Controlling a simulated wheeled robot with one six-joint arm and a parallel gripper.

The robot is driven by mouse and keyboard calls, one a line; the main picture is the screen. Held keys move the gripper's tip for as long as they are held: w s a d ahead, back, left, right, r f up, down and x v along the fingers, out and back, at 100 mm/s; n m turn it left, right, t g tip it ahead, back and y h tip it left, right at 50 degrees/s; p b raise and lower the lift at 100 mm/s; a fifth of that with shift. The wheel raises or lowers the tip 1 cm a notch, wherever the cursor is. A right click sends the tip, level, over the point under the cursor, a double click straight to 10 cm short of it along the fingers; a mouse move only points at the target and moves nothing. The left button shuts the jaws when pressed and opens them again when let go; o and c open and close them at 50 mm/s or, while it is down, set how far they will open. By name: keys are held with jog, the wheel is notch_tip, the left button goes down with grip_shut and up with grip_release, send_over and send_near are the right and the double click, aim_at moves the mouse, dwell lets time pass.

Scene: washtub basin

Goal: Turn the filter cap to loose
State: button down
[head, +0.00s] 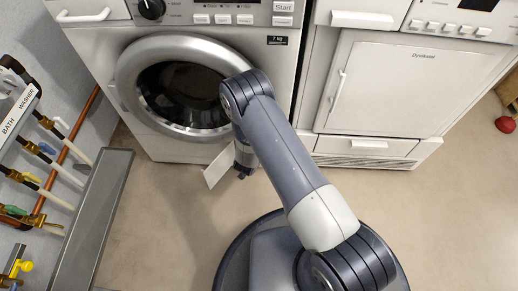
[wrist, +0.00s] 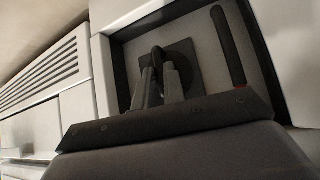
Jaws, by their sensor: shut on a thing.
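The filter cap (wrist: 185,58) is a dark piece with a raised grip, set in a recess low on the washing machine. In the wrist view my gripper (wrist: 157,70) reaches into the recess, its two grey fingers shut on the cap's grip. The fingers hide part of the grip, and I cannot tell how far the cap is turned. In the head view my gripper (head: 243,172) is low at the front of the washing machine (head: 180,146), partly behind my arm. The cap is hidden there.
An open white flap (head: 217,166) stands out beside my gripper. A dark hose (wrist: 228,45) lies in the recess right of the cap. A white dryer (head: 390,85) stands to the right. Pipes and valves (head: 45,170) line the left wall.

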jog(key=c, duration=1.5)
grip_release()
jog(key=p+v, duration=0.4)
jog(key=v, duration=0.7)
jog(key=shift+f, duration=0.15)
jog(key=b+x, duration=0.4)
jog(key=x, duration=0.6)
jog(key=shift+w+d+f, duration=0.1)
jog(key=shift+w+f, duration=0.1)
jog(key=shift+w, duration=0.15)
